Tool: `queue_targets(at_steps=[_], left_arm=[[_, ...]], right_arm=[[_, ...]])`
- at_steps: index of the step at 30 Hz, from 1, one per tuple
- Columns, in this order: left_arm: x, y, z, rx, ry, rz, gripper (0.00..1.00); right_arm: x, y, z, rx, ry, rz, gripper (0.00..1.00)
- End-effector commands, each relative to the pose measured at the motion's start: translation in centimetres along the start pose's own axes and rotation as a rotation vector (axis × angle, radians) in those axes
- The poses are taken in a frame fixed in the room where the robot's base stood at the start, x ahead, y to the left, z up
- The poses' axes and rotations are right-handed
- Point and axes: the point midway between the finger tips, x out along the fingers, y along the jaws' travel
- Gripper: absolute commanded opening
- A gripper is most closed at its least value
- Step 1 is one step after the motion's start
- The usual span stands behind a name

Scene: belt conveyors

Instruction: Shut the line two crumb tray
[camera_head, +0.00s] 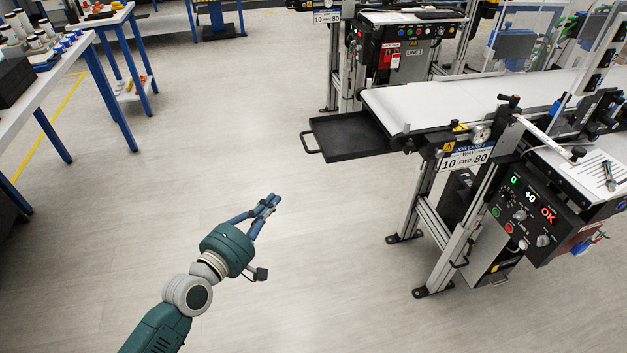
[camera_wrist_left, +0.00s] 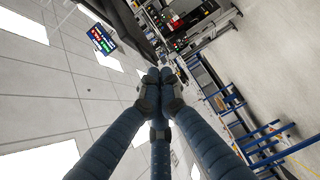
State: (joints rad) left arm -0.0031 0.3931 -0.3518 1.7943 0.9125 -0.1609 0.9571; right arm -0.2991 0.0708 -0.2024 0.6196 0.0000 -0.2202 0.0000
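A black crumb tray (camera_head: 345,137) sticks out to the left from under the end of the near conveyor (camera_head: 400,106). It is pulled open, its bar handle (camera_head: 309,142) is at its left end, and its inside looks empty. The card on this conveyor reads "JOB CARD 2". My left gripper (camera_head: 266,204) is over open floor, below and left of the tray and apart from it. Its fingers are together with nothing between them, as the left wrist view (camera_wrist_left: 160,85) also shows. The tray is not clearly visible in the wrist view. My right gripper is not in view.
The near conveyor's control panel (camera_head: 527,213) and metal legs (camera_head: 435,237) stand right of my left arm. Another conveyor, marked LINE 1 (camera_head: 410,47), is behind. Blue-legged tables (camera_head: 104,98) stand at the left. The floor between is clear.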

Motion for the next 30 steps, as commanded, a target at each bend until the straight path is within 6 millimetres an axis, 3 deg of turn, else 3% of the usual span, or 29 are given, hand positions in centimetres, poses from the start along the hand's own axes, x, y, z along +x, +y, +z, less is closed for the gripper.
queue_targets(at_steps=[3,6,11,21,30], left_arm=[[0.1,2.8,0.9,-0.059,-0.029,0.059,0.00],[0.8,3.5,1.1,-0.075,-0.033,0.069,0.00],[3.3,3.8,1.1,-0.072,-0.032,0.069,0.00],[10.5,4.2,1.3,-0.068,-0.031,0.068,0.00],[12.6,4.4,4.0,-0.069,-0.031,0.066,0.00]], right_arm=[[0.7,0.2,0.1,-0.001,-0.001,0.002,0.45],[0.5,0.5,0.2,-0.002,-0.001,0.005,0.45],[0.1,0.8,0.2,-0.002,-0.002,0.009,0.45],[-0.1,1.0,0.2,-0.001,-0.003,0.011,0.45],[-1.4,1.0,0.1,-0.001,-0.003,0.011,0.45]])
